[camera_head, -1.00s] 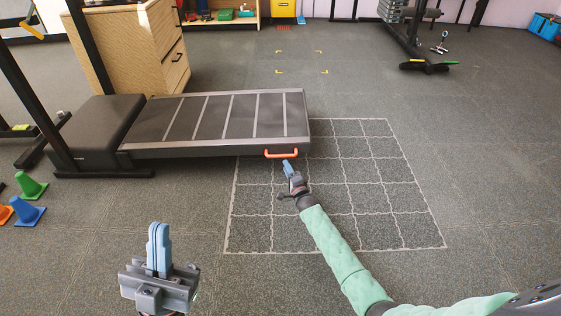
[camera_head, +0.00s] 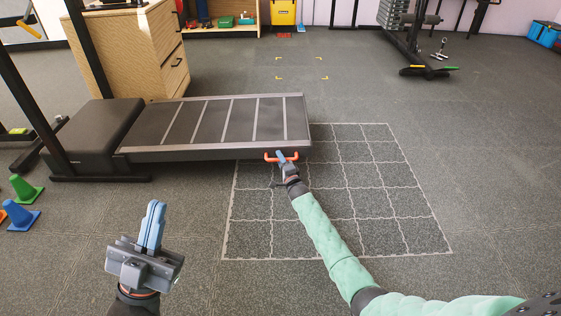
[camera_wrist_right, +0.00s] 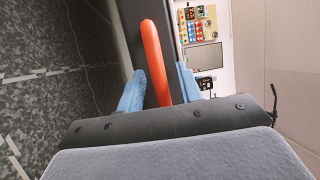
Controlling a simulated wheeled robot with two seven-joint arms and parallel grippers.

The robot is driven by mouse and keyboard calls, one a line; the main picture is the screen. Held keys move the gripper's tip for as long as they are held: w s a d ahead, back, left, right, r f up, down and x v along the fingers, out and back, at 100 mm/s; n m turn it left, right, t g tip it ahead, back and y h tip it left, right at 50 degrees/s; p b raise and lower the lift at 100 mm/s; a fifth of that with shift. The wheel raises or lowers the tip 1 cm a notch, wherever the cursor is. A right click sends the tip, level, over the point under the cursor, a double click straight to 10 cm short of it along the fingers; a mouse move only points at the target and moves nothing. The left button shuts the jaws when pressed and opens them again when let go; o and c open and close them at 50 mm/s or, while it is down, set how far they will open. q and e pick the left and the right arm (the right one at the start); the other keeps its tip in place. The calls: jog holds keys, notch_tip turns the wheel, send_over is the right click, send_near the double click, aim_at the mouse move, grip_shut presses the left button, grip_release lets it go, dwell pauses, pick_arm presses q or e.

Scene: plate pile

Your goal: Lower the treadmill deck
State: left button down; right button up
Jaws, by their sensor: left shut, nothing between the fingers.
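The treadmill deck (camera_head: 213,124) extends right from the dark motor housing (camera_head: 92,132), roughly level, with its right end over the marked floor grid. An orange handle (camera_head: 268,157) sits on the front side near that end. My right gripper (camera_head: 281,156) is at the handle. In the right wrist view, the orange handle (camera_wrist_right: 154,58) lies between the two blue fingers of my right gripper (camera_wrist_right: 160,88), which are spread apart. My left gripper (camera_head: 153,226) is shut and empty in the front left, well away from the deck.
A wooden cabinet (camera_head: 147,50) stands behind the deck. A weight machine (camera_head: 409,40) stands at the back right. The floor grid (camera_head: 372,205) and the floor right of it are clear.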

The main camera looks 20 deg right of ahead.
grip_shut()
jog(key=shift+r, duration=0.1)
